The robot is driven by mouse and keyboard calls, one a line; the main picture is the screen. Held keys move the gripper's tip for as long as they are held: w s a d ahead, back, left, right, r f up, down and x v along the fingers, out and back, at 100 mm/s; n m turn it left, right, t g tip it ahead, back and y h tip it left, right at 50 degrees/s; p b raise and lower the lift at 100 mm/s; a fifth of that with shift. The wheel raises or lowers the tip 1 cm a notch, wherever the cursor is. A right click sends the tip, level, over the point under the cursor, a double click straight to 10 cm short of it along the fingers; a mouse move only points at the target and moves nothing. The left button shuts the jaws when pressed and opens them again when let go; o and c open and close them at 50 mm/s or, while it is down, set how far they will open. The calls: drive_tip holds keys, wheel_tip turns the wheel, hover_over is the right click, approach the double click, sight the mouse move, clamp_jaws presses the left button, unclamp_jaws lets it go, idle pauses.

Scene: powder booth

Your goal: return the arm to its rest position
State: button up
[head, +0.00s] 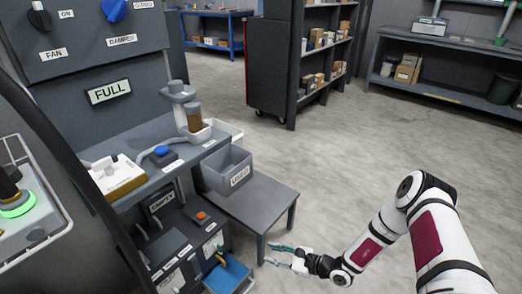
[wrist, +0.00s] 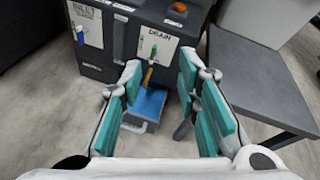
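My arm (head: 395,225) reaches in from the right in the head view, bent at the elbow and low over the floor. My gripper (head: 288,257) is at its end, near the front leg of the small grey table. In the wrist view my gripper (wrist: 158,108) has its teal finger pads well apart, with nothing between them. Beyond the fingers is the grey unit (wrist: 110,45) with a DRAIN label (wrist: 157,45) and a blue tray (wrist: 150,103) at its foot. The fingers appear apart from the tray and the table.
The small grey table (head: 262,200) carries a grey bin (head: 228,172) and stands close to my gripper. A workbench (head: 150,185) with a blue button (head: 161,151) and a control panel (head: 85,30) are at left. A shelf rack (head: 275,65) stands behind. Open floor (head: 330,150) lies right of the table.

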wheel_tip(320, 180, up, 18)
drive_tip(key=r+n+g+y, duration=0.1)
drive_tip(key=n+g, duration=0.4)
drive_tip(key=n, duration=0.2)
drive_tip(key=s+r+n+g+h, duration=0.15)
drive_tip(key=s+r+n, duration=0.25)
drive_tip(key=r, duration=0.4)
drive_tip(key=s+r+n+g+h, duration=0.1)
drive_tip(key=s+r+n+g, duration=0.25)
drive_tip(key=r, duration=0.55)
drive_tip(key=s+d+r+n+h, duration=0.2)
drive_tip(key=s+r+h, duration=0.1)
drive_tip(key=s+r, duration=0.3)
drive_tip(key=s+d+r+n+h, duration=0.2)
drive_tip(key=s+d+r+h, duration=0.15)
drive_tip(key=s, duration=0.45)
drive_tip(key=s+d+r+n+t+h, duration=0.1)
drive_tip(key=s+d+r+t+h, duration=0.1)
drive_tip(key=s+d, duration=0.4)
drive_tip(key=s+d+r+n+t+h, duration=0.1)
drive_tip(key=s+d+r+t+h, duration=0.15)
drive_tip(key=s, duration=0.65)
wheel_tip(320, 180, up, 22)
drive_tip(key=t+p, duration=0.3)
drive_tip(key=p, duration=1.7)
drive_tip(key=shift+d, duration=0.3)
drive_tip(key=shift+f, duration=0.1)
